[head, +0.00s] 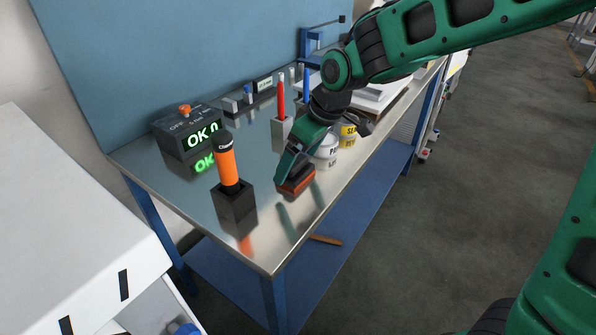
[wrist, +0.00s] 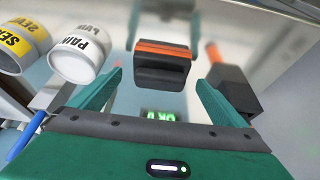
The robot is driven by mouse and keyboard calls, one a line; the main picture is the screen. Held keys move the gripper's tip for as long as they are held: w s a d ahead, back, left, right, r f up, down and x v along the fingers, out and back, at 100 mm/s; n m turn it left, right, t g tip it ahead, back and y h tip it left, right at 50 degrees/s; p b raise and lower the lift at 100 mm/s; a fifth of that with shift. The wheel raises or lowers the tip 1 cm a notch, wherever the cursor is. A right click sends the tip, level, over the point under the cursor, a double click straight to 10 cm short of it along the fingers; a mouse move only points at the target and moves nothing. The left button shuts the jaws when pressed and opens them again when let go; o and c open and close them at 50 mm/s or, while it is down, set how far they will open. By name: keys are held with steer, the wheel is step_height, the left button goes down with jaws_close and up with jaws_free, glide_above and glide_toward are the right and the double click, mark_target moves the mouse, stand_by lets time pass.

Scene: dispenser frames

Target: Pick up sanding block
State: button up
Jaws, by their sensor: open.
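The sanding block (head: 297,181) is a small dark block with an orange layer. It rests near the front edge of the shiny metal bench (head: 275,225). In the wrist view the sanding block (wrist: 160,68) lies ahead of the fingers, centred between them. My gripper (head: 287,172) is low over the bench, right at the block, and partly hides it in the head view. In the wrist view my gripper (wrist: 159,80) is open, with a finger on each side and nothing held. I cannot tell whether a finger touches the block.
An orange tube (head: 228,166) stands in a black holder (head: 236,205) left of the block. A dark box with a green OK display (head: 187,137) is behind. White paint (head: 327,150) and yellow-labelled (head: 349,136) cans stand to the right. Red and blue sticks rise behind my gripper.

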steer(key=shift+x, duration=1.4)
steer(key=shift+s, duration=0.1)
steer(key=shift+c, duration=0.7)
steer(key=c, duration=1.1)
steer(key=shift+r, duration=5.1)
